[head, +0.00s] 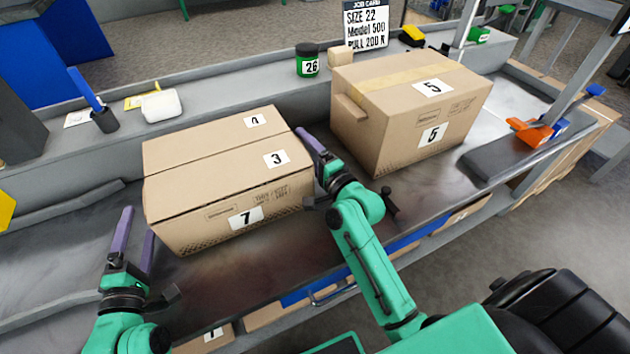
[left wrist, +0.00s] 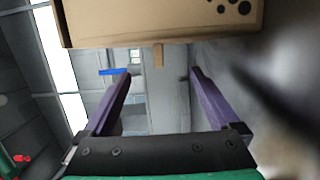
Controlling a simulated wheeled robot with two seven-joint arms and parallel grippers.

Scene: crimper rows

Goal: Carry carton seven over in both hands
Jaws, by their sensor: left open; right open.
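Carton seven (head: 225,205) is a closed brown box on the grey bench, with a 7 on its front and 3 and 4 on its top. My left gripper (head: 138,228) is open and empty, just off the carton's left end near its front corner. In the left wrist view, a brown carton (left wrist: 160,22) crosses the top, beyond the two open purple fingers. My right gripper (head: 318,158) is open at the carton's right end; whether it touches the carton I cannot tell. Part of its fingers is hidden.
A larger carton (head: 400,115) marked 5 stands to the right, close beyond my right gripper. A raised back ledge holds a dark jar (head: 307,60) marked 26, a job card (head: 366,25) and a white block (head: 161,105). Bare bench (head: 60,245) lies at the left.

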